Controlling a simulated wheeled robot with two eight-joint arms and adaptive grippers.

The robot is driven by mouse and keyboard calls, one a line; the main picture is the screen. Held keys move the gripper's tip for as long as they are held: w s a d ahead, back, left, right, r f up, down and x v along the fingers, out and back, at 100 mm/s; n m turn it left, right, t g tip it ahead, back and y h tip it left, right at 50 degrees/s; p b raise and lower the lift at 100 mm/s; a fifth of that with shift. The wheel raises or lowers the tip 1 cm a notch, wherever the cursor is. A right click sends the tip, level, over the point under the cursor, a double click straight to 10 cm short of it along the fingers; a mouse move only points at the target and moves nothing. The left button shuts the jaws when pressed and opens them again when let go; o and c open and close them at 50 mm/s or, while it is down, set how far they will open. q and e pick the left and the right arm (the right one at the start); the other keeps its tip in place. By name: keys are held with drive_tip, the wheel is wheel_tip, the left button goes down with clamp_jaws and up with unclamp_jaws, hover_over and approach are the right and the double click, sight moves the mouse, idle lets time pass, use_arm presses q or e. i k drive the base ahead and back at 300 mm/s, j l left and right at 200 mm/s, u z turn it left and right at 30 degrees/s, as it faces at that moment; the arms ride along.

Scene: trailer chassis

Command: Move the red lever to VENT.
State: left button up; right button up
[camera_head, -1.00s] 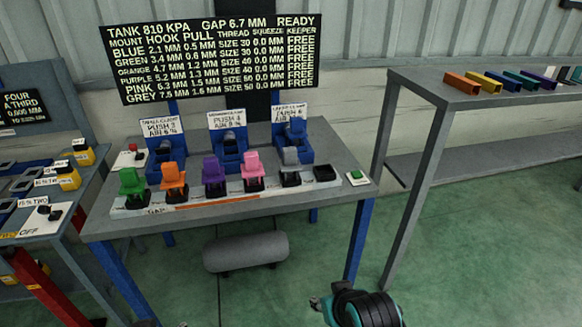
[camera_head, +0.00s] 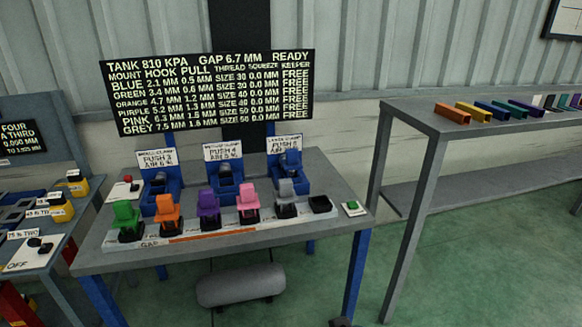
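A small red knob (camera_head: 127,179) stands on a white plate at the left back of the middle table, beside the leftmost blue clamp; it is the only red lever-like part I can make out. It is too small to tell which way it points, and no VENT label can be read. No gripper shows clearly now. Only a small dark piece shows at the bottom edge, near the table's right front leg, and I cannot tell what it is.
The table (camera_head: 225,253) carries three blue clamps (camera_head: 226,180), a row of coloured mounts (camera_head: 208,205) and a green button (camera_head: 352,207). A board (camera_head: 210,90) hangs behind. A grey shelf (camera_head: 415,118) with coloured bars stands right. A bench with switches stands left.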

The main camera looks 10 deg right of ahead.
sight(129, 179)
drive_tip(key=i+j+z, duration=0.1)
drive_tip(key=i+j, duration=0.25)
drive_tip(key=j, duration=0.3)
drive_tip(key=i+j+z, duration=0.15)
drive_tip(key=j, duration=0.15)
drive_tip(key=i+j, duration=0.15)
drive_tip(key=j, duration=0.2)
drive_tip(key=i+j+z, duration=0.15)
drive_tip(key=j, duration=0.2)
drive_tip(key=i+j, duration=0.15)
drive_tip(key=j, duration=0.2)
drive_tip(key=i+j+z, duration=0.15)
drive_tip(key=j, duration=0.25)
